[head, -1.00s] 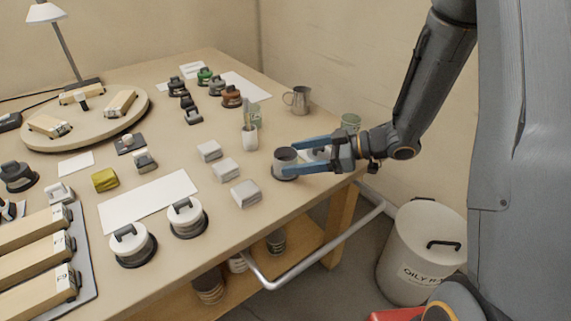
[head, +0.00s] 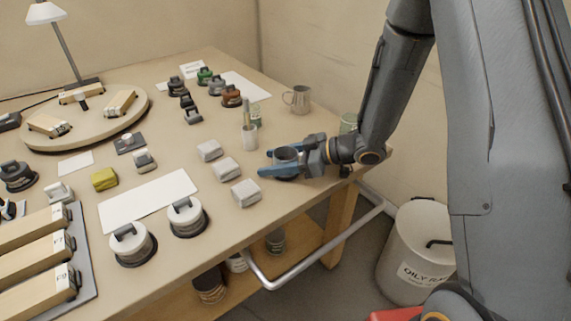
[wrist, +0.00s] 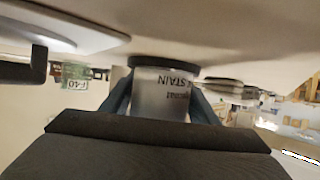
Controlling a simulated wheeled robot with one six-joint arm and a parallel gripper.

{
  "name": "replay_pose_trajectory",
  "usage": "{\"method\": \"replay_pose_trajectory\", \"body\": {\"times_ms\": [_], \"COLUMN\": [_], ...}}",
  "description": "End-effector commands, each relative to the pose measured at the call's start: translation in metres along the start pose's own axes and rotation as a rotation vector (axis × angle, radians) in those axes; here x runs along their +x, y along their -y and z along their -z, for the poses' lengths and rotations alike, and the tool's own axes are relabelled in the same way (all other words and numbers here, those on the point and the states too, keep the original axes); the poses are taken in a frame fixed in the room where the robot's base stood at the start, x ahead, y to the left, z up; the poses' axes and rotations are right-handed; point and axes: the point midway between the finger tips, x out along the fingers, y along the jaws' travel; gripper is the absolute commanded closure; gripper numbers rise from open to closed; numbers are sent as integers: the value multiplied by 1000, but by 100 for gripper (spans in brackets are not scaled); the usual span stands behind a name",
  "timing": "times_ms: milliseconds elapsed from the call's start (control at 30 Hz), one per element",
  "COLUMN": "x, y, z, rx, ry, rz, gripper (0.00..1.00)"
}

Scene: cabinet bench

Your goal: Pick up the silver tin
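The silver tin (head: 286,153) stands upright on a dark round base near the bench's right end. In the wrist view the tin (wrist: 160,95) appears upside down, with part of a label reading "STAIN". My gripper (head: 264,162) is low over the bench, its blue fingers on either side of the tin and their tips reaching past it. The fingers look open around the tin, very close to its sides; contact is not clear. The tin's lower part is partly hidden by the near finger.
Pale blocks (head: 228,169) lie left of the gripper. A green jar (head: 349,122) is partly hidden by my arm. White lidded tins (head: 187,217) stand near the front edge.

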Motion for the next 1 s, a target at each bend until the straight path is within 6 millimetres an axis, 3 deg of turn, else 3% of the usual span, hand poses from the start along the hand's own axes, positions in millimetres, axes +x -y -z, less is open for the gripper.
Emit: {"method": "replay_pose_trajectory", "body": {"times_ms": [33,167,200,667,1000], "x": [0,0,0,-3,-13], "y": [0,0,0,0,-1], "z": [0,0,0,6,32], "rx": [0,0,0,-1,-3], "ry": [0,0,0,0,-1], "rz": [0,0,0,0,-1], "gripper": [55,77,78,78,78]}}
